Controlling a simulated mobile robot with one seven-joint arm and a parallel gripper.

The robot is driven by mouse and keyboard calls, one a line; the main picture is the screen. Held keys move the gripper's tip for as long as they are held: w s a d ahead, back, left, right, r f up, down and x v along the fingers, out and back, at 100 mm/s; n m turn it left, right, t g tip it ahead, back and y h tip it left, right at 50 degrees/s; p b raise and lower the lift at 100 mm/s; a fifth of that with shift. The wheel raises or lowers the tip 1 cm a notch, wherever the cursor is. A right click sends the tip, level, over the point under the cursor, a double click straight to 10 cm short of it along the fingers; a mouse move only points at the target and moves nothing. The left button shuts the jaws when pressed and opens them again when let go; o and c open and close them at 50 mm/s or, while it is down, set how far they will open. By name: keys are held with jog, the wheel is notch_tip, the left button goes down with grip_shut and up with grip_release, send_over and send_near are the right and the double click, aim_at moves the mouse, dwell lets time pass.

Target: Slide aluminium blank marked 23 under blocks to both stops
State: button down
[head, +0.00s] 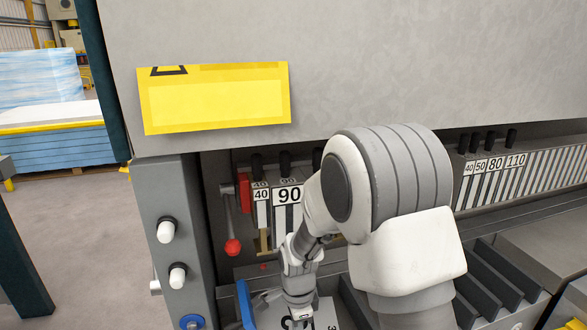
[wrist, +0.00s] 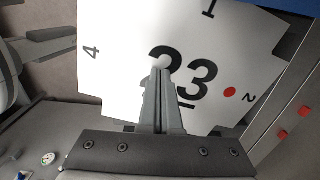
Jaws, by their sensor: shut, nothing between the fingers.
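The aluminium blank marked 23 (wrist: 135,50) is a pale plate with notched corners, edge numbers 1, 2 and 4, and a red dot. In the head view only part of the blank (head: 325,312) shows, low in the picture beside my arm. My gripper (wrist: 162,72) is shut and empty, its fingertips over the printed 2; I cannot tell whether they touch the plate. It also shows in the head view (head: 298,316), pointing down. The blocks (head: 288,208), marked 40 and 90, hang above and behind the blank. I cannot make out the stops for certain.
A grey rail with two red squares (wrist: 282,135) runs beside the blank in the wrist view. A blue part (head: 246,304) stands left of the blank. A red-knobbed lever (head: 232,246) hangs left of the blocks. More numbered blocks (head: 495,165) line the right. My arm hides the middle.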

jog(key=shift+a+r, duration=0.1)
dwell(0.3)
jog(key=shift+r+p, duration=2.35)
jog(key=shift+r, duration=1.05)
jog(key=shift+r, duration=0.1)
jog(key=s+d+r+n+t, duration=0.2)
jog(key=s+d+r+n, duration=0.35)
jog(key=r, duration=0.45)
jog(key=s+d+r+n+t, duration=0.2)
jog(key=s+d+r+n, duration=0.35)
jog(key=r, duration=0.55)
jog(key=s+d+r+n+t, duration=0.1)
jog(key=s+d+r+n, duration=0.1)
jog(key=s, duration=0.5)
jog(key=shift+s+d+n+t, duration=0.15)
jog(key=shift+s+n+t, duration=0.15)
jog(key=shift+n, duration=0.6)
jog(key=shift+w, duration=0.1)
